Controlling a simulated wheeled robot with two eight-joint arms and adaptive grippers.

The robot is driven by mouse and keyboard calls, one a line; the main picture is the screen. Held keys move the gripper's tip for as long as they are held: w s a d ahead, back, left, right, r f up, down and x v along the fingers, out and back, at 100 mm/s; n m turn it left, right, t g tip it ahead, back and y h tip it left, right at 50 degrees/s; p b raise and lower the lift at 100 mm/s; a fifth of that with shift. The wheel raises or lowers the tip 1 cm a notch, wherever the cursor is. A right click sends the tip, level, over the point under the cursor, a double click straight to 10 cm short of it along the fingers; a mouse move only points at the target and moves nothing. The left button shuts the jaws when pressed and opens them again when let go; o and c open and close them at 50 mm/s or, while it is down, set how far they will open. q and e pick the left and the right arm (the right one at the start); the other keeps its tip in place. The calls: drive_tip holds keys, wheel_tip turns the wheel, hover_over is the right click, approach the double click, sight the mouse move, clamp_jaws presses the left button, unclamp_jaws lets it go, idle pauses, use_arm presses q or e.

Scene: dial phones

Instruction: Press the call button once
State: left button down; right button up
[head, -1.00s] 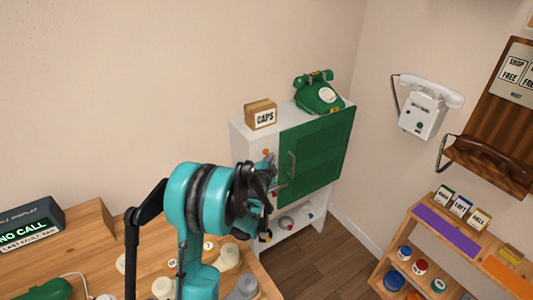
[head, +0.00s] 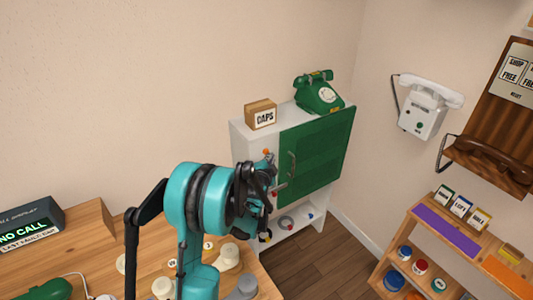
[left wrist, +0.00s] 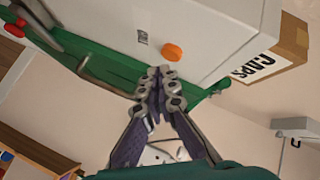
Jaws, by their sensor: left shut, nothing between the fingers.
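A round orange button (head: 266,152) sits on the white front face of the cabinet, left of the green door. It shows larger in the left wrist view (left wrist: 172,52), with a small printed mark beside it. I cannot read any label that names it as the call button. My left gripper (head: 271,166) is shut and empty in front of the cabinet, close to the button. In the left wrist view its fingertips (left wrist: 160,76) are just below the button, apparently apart from it; the exact gap is unclear. My right gripper is not in view.
The green door (head: 318,153) has a handle near my fingers. A CAPS box (head: 260,114) and a green dial phone (head: 318,93) stand on the cabinet. A white wall phone (head: 424,107) hangs right. A display (head: 30,226) reads NO CALL. Floor right of the cabinet is clear.

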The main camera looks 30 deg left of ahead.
use_arm(q)
drive_tip(key=shift+w+a, duration=0.15)
drive_tip(key=shift+a, duration=0.2)
drive_tip(key=shift+w+a, duration=0.2)
drive_tip(key=shift+a, duration=0.1)
idle(0.7)
drive_tip(key=shift+s+d+b, duration=0.35)
drive_tip(key=shift+s+d, duration=0.05)
drive_tip(key=shift+d, duration=0.3)
drive_tip(key=s+d, duration=0.1)
drive_tip(key=d, duration=0.2)
drive_tip(key=s+d, duration=0.1)
drive_tip(key=shift+s+d+b, duration=0.15)
drive_tip(key=shift+s+b, duration=0.15)
drive_tip(key=shift+b, duration=0.05)
idle(0.9)
